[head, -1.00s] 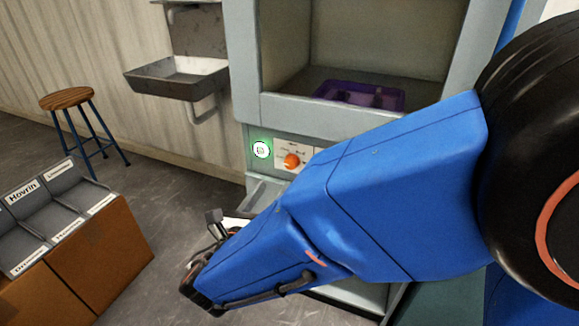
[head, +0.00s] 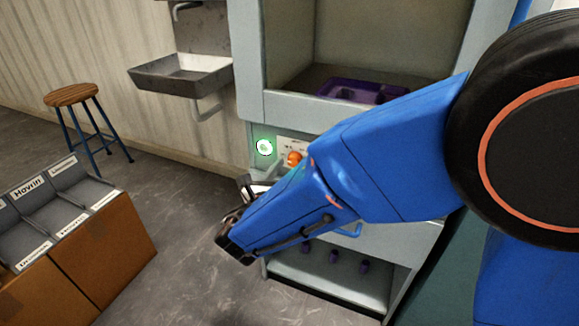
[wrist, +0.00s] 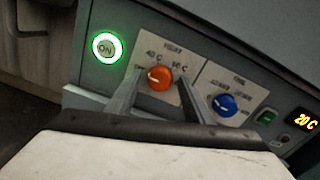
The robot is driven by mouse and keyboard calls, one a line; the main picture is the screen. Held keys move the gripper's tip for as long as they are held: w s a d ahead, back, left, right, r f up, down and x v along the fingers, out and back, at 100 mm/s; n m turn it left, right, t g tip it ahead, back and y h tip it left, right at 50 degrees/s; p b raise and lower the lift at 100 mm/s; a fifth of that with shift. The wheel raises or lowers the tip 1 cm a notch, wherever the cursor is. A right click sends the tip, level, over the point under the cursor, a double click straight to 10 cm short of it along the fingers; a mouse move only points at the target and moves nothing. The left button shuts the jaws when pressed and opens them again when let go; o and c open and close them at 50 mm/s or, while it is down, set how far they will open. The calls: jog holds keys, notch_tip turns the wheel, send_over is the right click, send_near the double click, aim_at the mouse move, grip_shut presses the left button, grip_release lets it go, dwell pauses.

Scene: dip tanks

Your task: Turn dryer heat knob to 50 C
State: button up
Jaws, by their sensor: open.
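The dryer's orange heat knob (wrist: 159,77) sits on a pale plate on the grey panel, with "40 C" readable at its upper left and another temperature mark at its upper right. Its white pointer line aims to the left. The knob also shows in the head view (head: 294,158), partly beside my blue arm. My gripper (wrist: 157,85) is open in the wrist view, with one grey finger on each side of the orange knob. I cannot tell if the fingers touch it. In the head view my gripper is mostly hidden by my own arm.
A green-lit ON button (wrist: 106,47) is left of the knob. A blue knob (wrist: 227,105), a green switch (wrist: 267,117) and a yellow "20 C" display (wrist: 305,121) are to the right. A purple tray (head: 355,90) lies in the chamber. A stool (head: 72,97) and labelled bins (head: 45,200) stand left.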

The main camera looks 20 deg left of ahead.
jog(key=c, duration=1)
jog(key=shift+c, duration=0.2)
jog(key=shift+m, duration=0.4)
jog(key=m, duration=2.3)
jog(key=shift+d+f+h, duration=0.1)
jog(key=shift+f+h, duration=0.15)
jog(key=shift+h, duration=0.05)
jog(key=shift+m, duration=0.3)
jog(key=o, duration=1)
